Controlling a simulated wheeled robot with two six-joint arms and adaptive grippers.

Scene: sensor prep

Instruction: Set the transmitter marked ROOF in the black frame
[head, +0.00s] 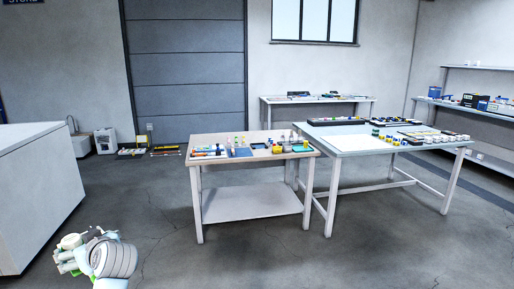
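The label ROOF cannot be read on anything at this distance, so I cannot tell which item is that transmitter. Several small white, yellow and dark pieces (440,137) stand in a group on the right part of the grey table. Dark flat trays or frames (337,121) lie along that table's back edge; I cannot tell which is the black frame. My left gripper (66,257) is low at the bottom left, over the floor and far from the tables. Its fingers are too small and angled to show whether they are open. My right gripper is out of view.
A wooden-topped workbench (215,165) with small coloured items stands left of the grey table (385,148). A white sheet (337,146) lies on the grey table. A white cabinet (40,185) stands at left, shelves (475,107) at right. The floor (270,265) in front is clear.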

